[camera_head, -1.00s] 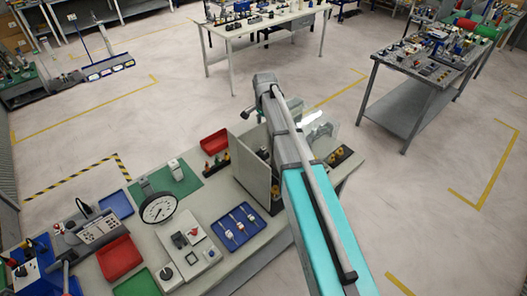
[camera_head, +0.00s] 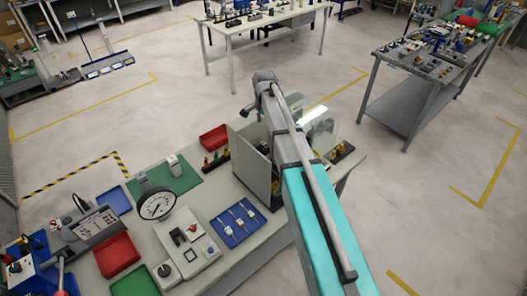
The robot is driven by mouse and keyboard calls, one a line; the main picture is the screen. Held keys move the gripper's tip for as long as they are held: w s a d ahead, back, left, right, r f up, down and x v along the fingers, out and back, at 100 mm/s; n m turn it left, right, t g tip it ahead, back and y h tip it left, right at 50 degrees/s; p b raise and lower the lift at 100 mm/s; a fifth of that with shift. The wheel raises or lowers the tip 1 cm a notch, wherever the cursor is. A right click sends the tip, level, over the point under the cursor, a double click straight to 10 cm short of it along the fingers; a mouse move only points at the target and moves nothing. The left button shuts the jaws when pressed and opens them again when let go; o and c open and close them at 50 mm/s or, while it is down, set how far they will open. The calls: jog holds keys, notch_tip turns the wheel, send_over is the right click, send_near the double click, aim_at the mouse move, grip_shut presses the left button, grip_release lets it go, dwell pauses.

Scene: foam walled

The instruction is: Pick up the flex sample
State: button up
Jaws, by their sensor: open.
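I cannot make out a flex sample for certain in this view. A grey walled enclosure (camera_head: 250,165) stands on the workbench (camera_head: 215,205), beside my arm. Small yellow and dark pieces (camera_head: 275,186) show at its open side, too small to name. My arm rises from the lower right to a grey joint above the enclosure. My arm covers part of the enclosure and the bench behind it. My gripper is not visible, so its place relative to the sample cannot be seen.
Left of the enclosure are a round dial gauge (camera_head: 157,205), a blue tray (camera_head: 238,223) with several slim tools, a red bin (camera_head: 213,138) and a green mat (camera_head: 173,178). A bright lit part (camera_head: 313,113) shows right of my arm. Other tables stand farther back across open floor.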

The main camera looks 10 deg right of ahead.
jog(key=b, duration=0.5)
send_over(264, 143)
jog(key=shift+f, duration=2.85)
jog(key=shift+f, duration=0.15)
jog(key=shift+a+f+b, duration=0.1)
jog(key=shift+f+b, duration=2.35)
jog(key=shift+b, duration=0.2)
grip_shut()
